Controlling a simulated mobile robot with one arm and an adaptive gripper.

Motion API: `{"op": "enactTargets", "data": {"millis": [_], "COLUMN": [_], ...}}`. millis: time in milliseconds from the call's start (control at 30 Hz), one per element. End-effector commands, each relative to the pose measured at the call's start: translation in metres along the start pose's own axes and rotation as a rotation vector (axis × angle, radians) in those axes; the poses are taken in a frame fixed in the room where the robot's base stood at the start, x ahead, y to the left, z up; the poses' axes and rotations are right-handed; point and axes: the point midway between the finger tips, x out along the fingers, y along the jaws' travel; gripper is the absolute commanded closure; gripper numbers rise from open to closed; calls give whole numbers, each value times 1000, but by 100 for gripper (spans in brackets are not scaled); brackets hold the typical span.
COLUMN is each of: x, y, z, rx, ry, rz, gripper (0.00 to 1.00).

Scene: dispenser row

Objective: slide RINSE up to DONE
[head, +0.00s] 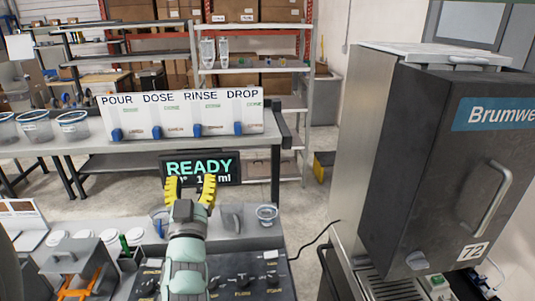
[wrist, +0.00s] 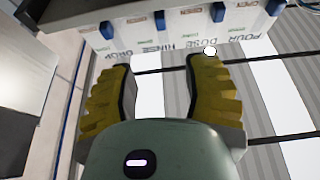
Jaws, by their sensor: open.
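A white board (head: 180,118) stands on the far bench, headed POUR, DOSE, RINSE and DROP. The blue RINSE slider (head: 197,130) sits at the bottom of its column. A small green mark (head: 212,106) is higher in that column; its lettering is too small to read surely. In the wrist view the board is upside down, and the RINSE slider (wrist: 160,20) is near the top edge, beyond the fingertips. My gripper (head: 191,180) is open and empty, apart from the board and in front of the display. It also shows in the wrist view (wrist: 161,64).
The other blue sliders also sit low on the board. A dark display (head: 228,170) reads READY, partly hidden by my gripper. Clear tubs (head: 73,125) stand left of the board. A large dark machine (head: 430,170) fills the right side.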

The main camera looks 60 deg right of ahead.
Motion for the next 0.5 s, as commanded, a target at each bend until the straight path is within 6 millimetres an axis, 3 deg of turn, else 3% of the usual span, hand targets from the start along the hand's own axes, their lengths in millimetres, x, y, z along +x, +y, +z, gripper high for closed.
{"op": "enactTargets", "data": {"millis": [500], "x": [74], "y": [-4], "z": [-4], "rx": [2], "ry": [2], "rz": [-6], "gripper": [52]}}
